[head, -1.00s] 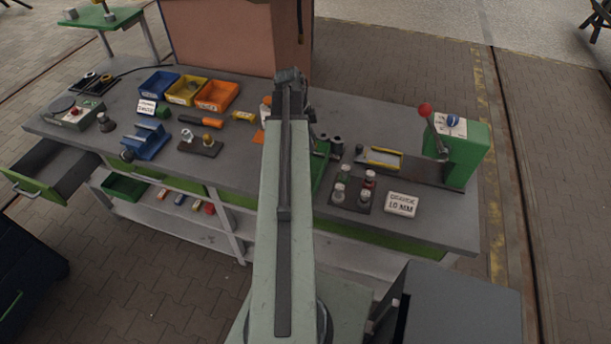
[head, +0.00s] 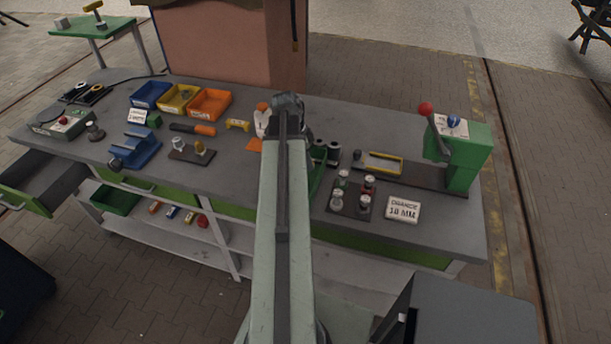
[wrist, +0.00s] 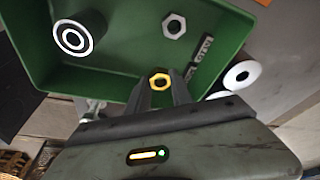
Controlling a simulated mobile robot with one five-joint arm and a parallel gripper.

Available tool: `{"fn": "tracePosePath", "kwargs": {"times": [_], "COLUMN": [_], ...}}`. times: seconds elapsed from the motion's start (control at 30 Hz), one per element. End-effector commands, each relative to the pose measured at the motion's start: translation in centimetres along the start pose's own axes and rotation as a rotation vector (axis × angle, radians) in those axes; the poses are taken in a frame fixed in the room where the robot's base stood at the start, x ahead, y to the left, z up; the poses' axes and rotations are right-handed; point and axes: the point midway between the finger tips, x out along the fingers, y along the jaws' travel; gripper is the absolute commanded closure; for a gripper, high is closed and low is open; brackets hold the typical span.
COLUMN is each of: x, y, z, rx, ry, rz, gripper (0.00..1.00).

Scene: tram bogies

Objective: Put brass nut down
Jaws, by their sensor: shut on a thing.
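The brass nut (wrist: 159,81) is a yellow hexagonal ring between the fingertips of my gripper (wrist: 161,88) in the wrist view. My gripper is shut on it. The nut shows over the near part of a green tray (wrist: 118,83); I cannot tell whether it touches the tray. In the tray are a silver hex nut (wrist: 174,26) and a dark ring with a white face (wrist: 73,38). In the head view my arm hides the gripper and the nut, and only a strip of the green tray (head: 318,182) shows beside it.
A white-faced roller (wrist: 240,75) stands just right of the tray. On the grey bench, a dark plate with several capped jars (head: 352,198), a white sign (head: 404,209) and a green lever press (head: 464,158) stand to the right. Coloured bins (head: 210,104) stand at the back left.

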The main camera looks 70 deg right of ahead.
Motion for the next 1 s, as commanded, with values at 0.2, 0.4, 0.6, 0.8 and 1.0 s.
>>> {"fn": "tracePosePath", "kwargs": {"times": [0.2,0.4,0.6,0.8,1.0], "x": [2.7,3.4,3.5,3.6,3.6], "y": [0.0,0.0,0.0,0.0,0.0], "z": [0.8,1.0,1.1,1.1,1.1], "rx": [0.000,0.000,-0.001,-0.001,-0.002], "ry": [0.000,0.000,0.000,0.000,0.000], "rz": [0.000,0.000,0.000,0.000,0.000], "gripper": [1.00,1.00,1.00,0.52,0.52]}}
